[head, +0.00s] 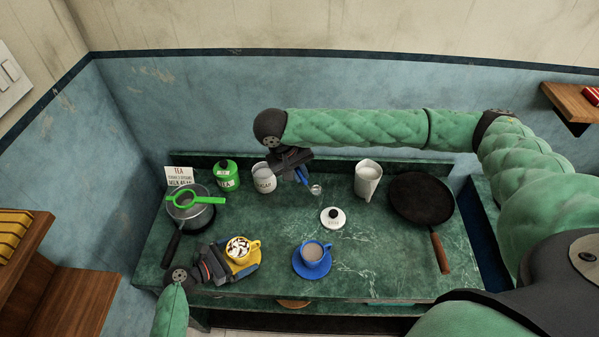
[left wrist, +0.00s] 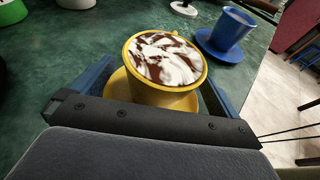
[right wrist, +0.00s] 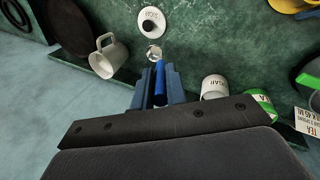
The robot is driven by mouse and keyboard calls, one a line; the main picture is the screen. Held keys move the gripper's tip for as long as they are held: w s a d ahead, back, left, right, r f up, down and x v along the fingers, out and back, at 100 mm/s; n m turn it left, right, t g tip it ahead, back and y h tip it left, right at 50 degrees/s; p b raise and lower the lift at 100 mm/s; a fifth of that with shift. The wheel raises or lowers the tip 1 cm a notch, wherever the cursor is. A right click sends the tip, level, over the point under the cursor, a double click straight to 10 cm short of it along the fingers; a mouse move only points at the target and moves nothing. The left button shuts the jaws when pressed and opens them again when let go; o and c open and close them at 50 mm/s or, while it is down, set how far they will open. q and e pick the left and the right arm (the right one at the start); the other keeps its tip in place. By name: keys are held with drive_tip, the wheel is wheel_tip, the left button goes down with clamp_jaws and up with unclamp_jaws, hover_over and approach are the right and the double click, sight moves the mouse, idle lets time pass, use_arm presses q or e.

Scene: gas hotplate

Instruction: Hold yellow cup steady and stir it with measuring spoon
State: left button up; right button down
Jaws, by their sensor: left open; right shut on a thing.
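The yellow cup (head: 241,249), full of a brown and white topped drink, stands upright on a yellow saucer (left wrist: 122,82) at the front left of the counter. My left gripper (head: 232,262) is open, with its fingers on either side of the cup; whether they touch it is not clear. The cup fills the middle of the left wrist view (left wrist: 165,62). My right gripper (head: 297,173) is shut on the blue handle of the measuring spoon (right wrist: 160,82). The spoon's clear bowl (head: 316,189) hangs over the back of the counter, away from the cup.
A blue cup (head: 312,251) on a blue saucer is right of the yellow cup. A white lid (head: 333,217), white canister (head: 264,178), green canister (head: 227,175), white pitcher (head: 367,180), frying pan (head: 421,198) and saucepan (head: 190,213) with green strainer stand around.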

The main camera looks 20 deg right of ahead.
use_arm(q)
drive_tip(key=shift+w+d+f, duration=0.1)
drive_tip(key=shift+d+f, duration=0.05)
drive_tip(key=shift+d, duration=0.3)
drive_tip(key=shift+c, duration=0.4)
drive_tip(key=c, duration=1)
drive_tip(key=shift+c, duration=0.2)
use_arm(e)
drive_tip(key=s+a+y, duration=0.1)
drive_tip(key=s+a, duration=0.3)
drive_tip(key=a, duration=0.9)
drive_tip(key=s+a, duration=0.4)
drive_tip(key=a, duration=0.9)
drive_tip(key=w+d+f+g+y, duration=0.1)
drive_tip(key=d+f+y, duration=0.2)
drive_tip(key=f, duration=0.3)
drive_tip(key=shift+w+d, duration=0.15)
